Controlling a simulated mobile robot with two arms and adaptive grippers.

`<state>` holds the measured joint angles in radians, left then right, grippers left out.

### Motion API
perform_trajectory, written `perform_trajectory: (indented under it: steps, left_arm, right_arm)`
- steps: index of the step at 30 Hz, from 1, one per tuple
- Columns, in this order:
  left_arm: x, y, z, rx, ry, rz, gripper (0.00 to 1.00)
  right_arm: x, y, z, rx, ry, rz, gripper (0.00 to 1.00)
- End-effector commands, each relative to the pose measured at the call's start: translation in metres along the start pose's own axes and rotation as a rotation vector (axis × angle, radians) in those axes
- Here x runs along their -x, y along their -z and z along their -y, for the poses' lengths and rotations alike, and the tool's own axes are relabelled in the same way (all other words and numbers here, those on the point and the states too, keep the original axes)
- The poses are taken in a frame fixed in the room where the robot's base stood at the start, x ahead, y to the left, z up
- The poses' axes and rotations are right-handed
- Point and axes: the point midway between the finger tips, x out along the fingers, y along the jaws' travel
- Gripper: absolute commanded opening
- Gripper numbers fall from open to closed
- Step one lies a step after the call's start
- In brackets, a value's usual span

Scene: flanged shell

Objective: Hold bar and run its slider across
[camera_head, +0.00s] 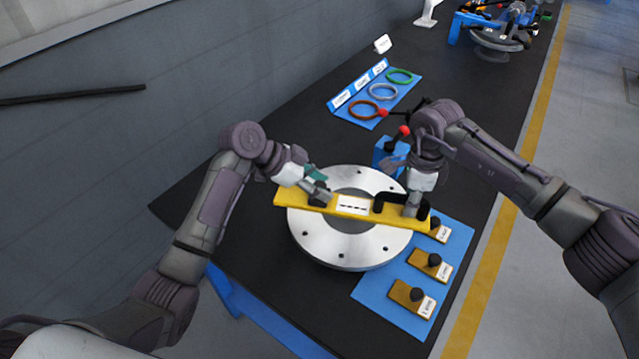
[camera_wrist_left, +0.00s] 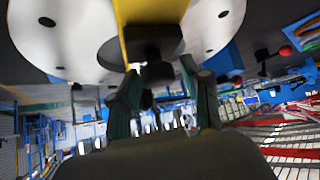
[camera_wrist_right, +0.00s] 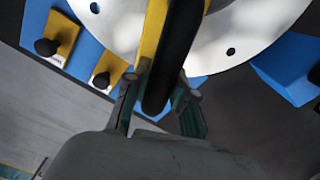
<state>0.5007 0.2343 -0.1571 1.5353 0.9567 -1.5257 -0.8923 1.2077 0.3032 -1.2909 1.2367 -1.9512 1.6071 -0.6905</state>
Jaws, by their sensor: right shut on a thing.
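The yellow bar (camera_head: 345,206) lies across the top of the silver flanged shell (camera_head: 350,255). A white label with dark marks is on its middle. My right gripper (camera_head: 413,208) is at the bar's right end, shut on the black handle (camera_wrist_right: 170,60); the handle runs between its fingers in the right wrist view. My left gripper (camera_head: 320,192) is at the bar's left part. In the left wrist view its fingers (camera_wrist_left: 160,95) stand apart, one on each side of the slider's black knob (camera_wrist_left: 158,72), with gaps showing. Its fingertips partly hide the slider in the head view.
A blue mat (camera_head: 370,290) at the shell's right front carries several small yellow plates with black knobs. A blue board (camera_head: 352,108) behind holds coloured rings. A blue block with a red-knobbed lever (camera_head: 404,131) stands behind the shell. Black tabletop is clear at left.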

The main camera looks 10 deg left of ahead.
Motion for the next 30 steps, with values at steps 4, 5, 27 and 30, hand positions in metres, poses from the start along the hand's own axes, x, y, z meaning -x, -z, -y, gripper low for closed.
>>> perform_trajectory:
  steps: [4, 5, 27, 30]
  left_arm:
    - [0.000, 0.000, 0.000, 0.000, 0.000, 0.000, 0.17]
    - [0.000, 0.000, 0.000, 0.000, 0.000, 0.000, 0.12]
    - [0.043, -0.044, 0.026, 0.002, 0.003, 0.005, 0.00]
    - [0.046, -0.046, 0.027, 0.002, 0.002, 0.002, 0.00]
  right_arm:
    - [0.000, 0.000, 0.000, 0.000, 0.001, 0.000, 0.00]
    - [0.000, 0.000, 0.000, 0.000, 0.001, 0.000, 0.00]
    - [0.000, 0.001, 0.000, -0.001, 0.001, -0.001, 0.00]
    - [0.000, 0.001, 0.000, -0.001, 0.000, -0.001, 0.00]
